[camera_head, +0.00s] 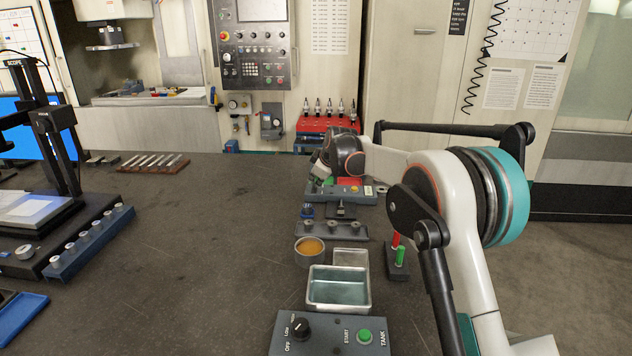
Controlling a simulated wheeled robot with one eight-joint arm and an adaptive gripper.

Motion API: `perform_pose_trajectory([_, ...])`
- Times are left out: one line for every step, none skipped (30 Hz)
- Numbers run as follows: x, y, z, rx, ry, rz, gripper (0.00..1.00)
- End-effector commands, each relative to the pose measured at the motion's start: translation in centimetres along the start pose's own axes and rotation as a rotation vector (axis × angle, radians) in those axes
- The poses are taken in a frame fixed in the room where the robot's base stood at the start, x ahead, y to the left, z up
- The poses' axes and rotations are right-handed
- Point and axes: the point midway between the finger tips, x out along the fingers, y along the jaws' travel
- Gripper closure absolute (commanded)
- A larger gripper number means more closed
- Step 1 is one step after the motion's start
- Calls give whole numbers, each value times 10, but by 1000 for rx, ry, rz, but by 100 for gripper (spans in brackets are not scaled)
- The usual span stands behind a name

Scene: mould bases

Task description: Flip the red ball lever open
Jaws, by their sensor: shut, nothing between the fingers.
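I cannot clearly make out a red ball lever. A grey fixture (355,200) lies on the far right part of the bench, with a red patch (350,181) and a small yellow part on its top. My gripper (321,172) is small in the view, over the left end of this fixture, pointing down. It is shut and appears empty. My wrist hides part of the fixture's back. I cannot tell whether the fingertips touch anything.
Nearer me stand a grey block with several studs (331,231), a round cup (309,251), a metal tank (338,288) and a red and green pin holder (397,263). A red tool rack (318,127) stands behind. The bench's middle (200,260) is clear.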

Motion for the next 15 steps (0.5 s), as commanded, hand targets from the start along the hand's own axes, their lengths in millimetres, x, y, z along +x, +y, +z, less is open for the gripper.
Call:
perform_pose_trajectory([0, 0, 0, 0, 0, 0, 100])
perform_pose_trajectory([0, 0, 0, 0, 0, 0, 100])
perform_pose_trajectory([0, 0, 0, 1, 0, -1, 100])
perform_pose_trajectory([0, 0, 0, 1, -1, -2, 100])
perform_pose_trajectory([0, 1, 0, 2, -2, -4, 100])
perform_pose_trajectory([0, 1, -1, 3, -4, -8, 100])
perform_pose_trajectory([-1, 2, -1, 5, -5, -12, 100])
perform_pose_trajectory([-1, 3, -2, 7, -8, -17, 100])
perform_pose_trajectory([-1, 4, -2, 10, -11, -25, 100])
perform_pose_trajectory([-2, 5, -3, 12, -14, -31, 100])
perform_pose_trajectory([-2, 5, -3, 14, -16, -36, 100])
perform_pose_trajectory([-1, 6, -3, 15, -18, -40, 100])
perform_pose_trajectory([-1, 6, -3, 16, -19, -43, 100])
perform_pose_trajectory([-1, 6, -3, 17, -20, -45, 100])
perform_pose_trajectory([-1, 6, -3, 19, -22, -49, 100])
